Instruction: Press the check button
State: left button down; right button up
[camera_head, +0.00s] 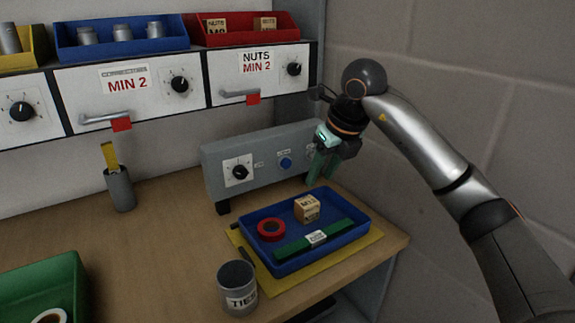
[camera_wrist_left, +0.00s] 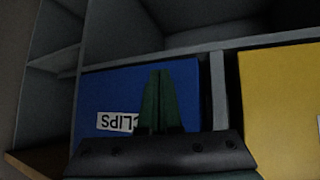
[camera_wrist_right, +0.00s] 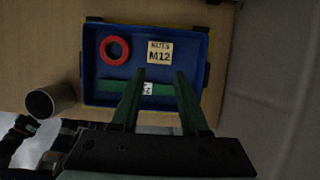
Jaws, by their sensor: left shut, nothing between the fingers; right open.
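The grey control box (camera_head: 222,160) stands on the bench against the wall. Its front carries a black rotary knob (camera_head: 240,172) on a white plate and a round blue button (camera_head: 286,163) with a small label too small to read. My right gripper (camera_head: 322,172) is open and empty at the right end of the box, to the right of the blue button and apart from it. In the right wrist view its green fingers (camera_wrist_right: 156,78) point down over the blue tray. My left gripper (camera_wrist_left: 160,75) is shut and empty before a blue bin (camera_wrist_left: 98,92) labelled CLIPS; the head view does not show it.
The blue tray (camera_head: 358,226) on a yellow mat (camera_head: 371,240) holds red tape (camera_head: 271,229), an M12 nuts box (camera_head: 307,208) and a green strip (camera_head: 297,246). A grey cup (camera_head: 238,289) stands in front. Drawers (camera_head: 140,92) hang above the box; a wall is right.

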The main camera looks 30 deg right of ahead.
grip_shut()
dwell(1.1)
